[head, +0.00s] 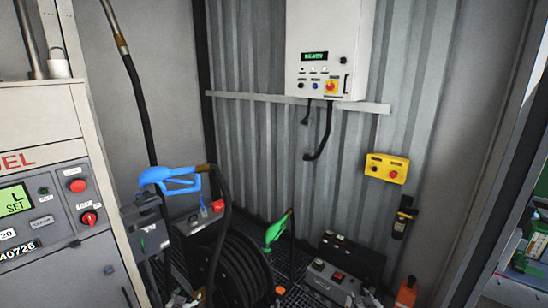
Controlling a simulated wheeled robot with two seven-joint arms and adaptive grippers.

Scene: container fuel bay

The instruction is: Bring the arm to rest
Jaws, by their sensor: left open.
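My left gripper (184,299) shows only as a small grey part at the bottom edge, left of the hose reel. It is open, and I see nothing held in it. My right gripper (372,298) seems to show at the bottom edge, beside the black battery-like boxes. Its fingers are too small and cut off to tell their state. Most of both arms is out of view.
A fuel dispenser (40,190) stands at left. A blue nozzle (170,180) sits at its holder, near a black hose reel (245,268) and a green nozzle (276,231). A white control box (322,45) and yellow button box (387,168) hang on the corrugated wall.

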